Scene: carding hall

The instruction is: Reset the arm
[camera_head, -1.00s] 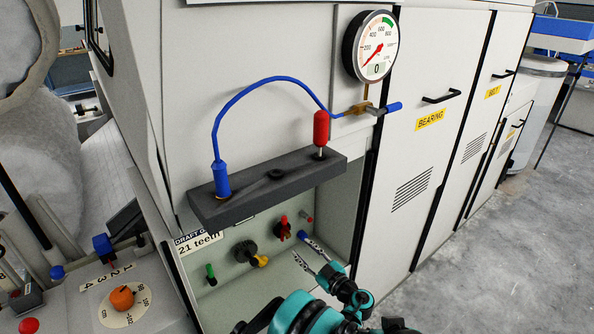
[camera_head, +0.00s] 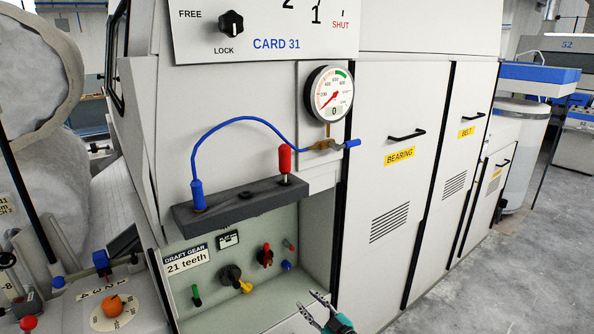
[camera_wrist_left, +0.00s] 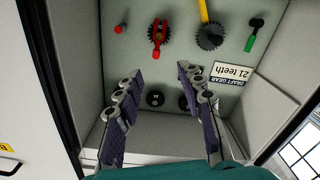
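My left gripper (camera_head: 308,301) is at the bottom edge of the head view, in front of the open recess under the grey shelf. Its two fingers are apart with nothing between them, as the left wrist view also shows (camera_wrist_left: 155,80). The fingers are clear of the pale back panel (camera_head: 211,287). Most of the left arm is out of the head view. My right gripper is in neither view.
The panel bears a green handle (camera_head: 196,294), a yellow-handled gear (camera_head: 232,275), a red-handled gear (camera_head: 265,256) and a blue knob (camera_head: 287,265). The grey shelf (camera_head: 225,203) juts out above. Tall cabinet doors (camera_head: 385,210) stand right; open floor (camera_head: 480,290) lies beyond.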

